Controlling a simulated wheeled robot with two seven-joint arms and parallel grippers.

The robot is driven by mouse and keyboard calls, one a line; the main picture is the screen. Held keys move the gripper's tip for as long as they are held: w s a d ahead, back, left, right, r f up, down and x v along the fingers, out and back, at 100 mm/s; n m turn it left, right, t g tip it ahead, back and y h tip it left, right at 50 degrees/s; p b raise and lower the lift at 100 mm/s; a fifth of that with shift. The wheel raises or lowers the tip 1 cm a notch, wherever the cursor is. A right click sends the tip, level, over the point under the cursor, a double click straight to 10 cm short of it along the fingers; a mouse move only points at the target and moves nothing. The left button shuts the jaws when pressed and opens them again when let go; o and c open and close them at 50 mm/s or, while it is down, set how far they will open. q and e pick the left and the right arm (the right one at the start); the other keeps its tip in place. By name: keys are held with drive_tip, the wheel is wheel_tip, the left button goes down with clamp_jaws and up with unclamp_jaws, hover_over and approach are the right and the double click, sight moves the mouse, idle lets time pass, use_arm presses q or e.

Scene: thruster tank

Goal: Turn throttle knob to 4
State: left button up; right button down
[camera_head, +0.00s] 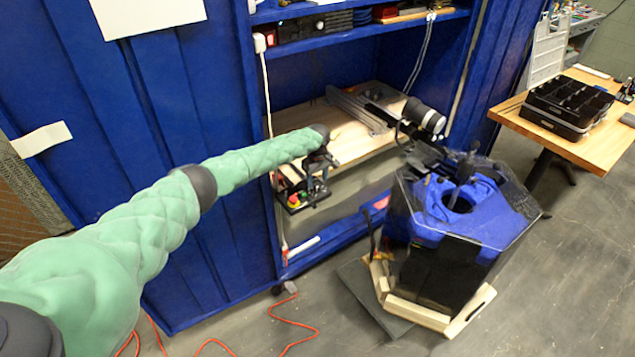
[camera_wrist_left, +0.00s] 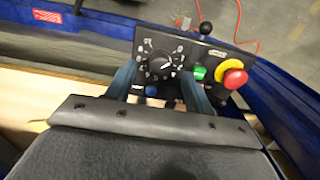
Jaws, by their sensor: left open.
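The black throttle knob (camera_wrist_left: 159,64) sits on a black control panel (camera_wrist_left: 214,57), inside a ring of white numbers, in the left wrist view. A small pale mark shows on the knob; I cannot tell which number it points at. My left gripper (camera_wrist_left: 158,80) is open, with one finger to the left of the knob and the other to its lower right. I cannot tell whether either finger touches it. In the head view my left gripper (camera_head: 316,180) is at the panel (camera_head: 304,198) in front of the blue cabinet, and hides most of it. My right gripper is not in view.
A red emergency button (camera_wrist_left: 235,78) with a yellow collar and a green button (camera_wrist_left: 199,72) sit right of the knob. The thruster tank (camera_head: 450,235) stands to the right. A wooden shelf (camera_head: 350,138) lies behind the panel. An orange cord (camera_head: 290,322) lies on the floor.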

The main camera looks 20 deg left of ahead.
sight(317, 188)
use_arm(q)
drive_tip(key=shift+f, duration=1.35)
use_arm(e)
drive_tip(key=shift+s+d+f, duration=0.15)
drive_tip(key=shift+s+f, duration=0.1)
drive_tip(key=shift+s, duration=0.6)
use_arm(q)
drive_tip(key=shift+c, duration=0.2)
drive_tip(key=c, duration=0.9)
drive_tip(key=shift+c, duration=0.2)
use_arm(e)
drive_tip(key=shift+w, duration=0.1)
